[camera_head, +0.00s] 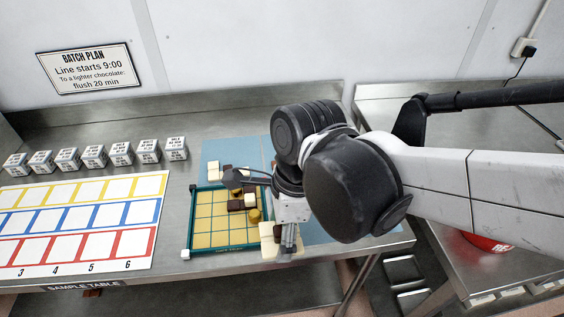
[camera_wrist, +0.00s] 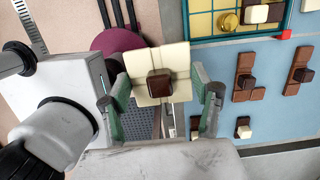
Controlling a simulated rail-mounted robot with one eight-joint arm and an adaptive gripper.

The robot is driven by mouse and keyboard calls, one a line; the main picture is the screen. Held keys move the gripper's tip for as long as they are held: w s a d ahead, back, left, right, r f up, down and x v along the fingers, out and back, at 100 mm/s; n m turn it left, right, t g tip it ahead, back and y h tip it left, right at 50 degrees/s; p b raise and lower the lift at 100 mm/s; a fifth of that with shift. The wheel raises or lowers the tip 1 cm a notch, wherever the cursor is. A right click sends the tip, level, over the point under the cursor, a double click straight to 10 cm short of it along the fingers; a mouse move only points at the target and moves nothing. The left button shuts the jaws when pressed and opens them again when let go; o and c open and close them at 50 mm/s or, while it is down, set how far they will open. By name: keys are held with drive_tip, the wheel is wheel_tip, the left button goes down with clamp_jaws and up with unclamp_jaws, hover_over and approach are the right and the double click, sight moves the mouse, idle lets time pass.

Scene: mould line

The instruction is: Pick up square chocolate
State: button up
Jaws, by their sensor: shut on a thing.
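A cream square chocolate (camera_wrist: 140,62) with a dark brown knob in its middle sits between the two fingers of my gripper (camera_wrist: 164,92) in the wrist view. The gripper is shut on it. In the head view my gripper (camera_head: 289,240) is at the front edge of the table, just right of the grid tray. The cream square chocolate (camera_head: 270,253) shows partly below the fingers there, and the rest is hidden. Whether it hangs clear of the surface is hard to tell.
The teal-framed tray (camera_head: 190,222) has a yellow grid with several pieces in it. A blue mat (camera_head: 214,151) lies under it; brown pieces (camera_wrist: 250,88) lie on the mat in the wrist view. Labelled cubes (camera_head: 94,155) and a coloured sample chart (camera_head: 82,217) are at left.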

sight(275, 231)
wheel_tip(275, 231, up, 7)
drive_tip(key=p, duration=0.5)
drive_tip(key=shift+f, duration=0.2)
drive_tip(key=shift+a, duration=0.1)
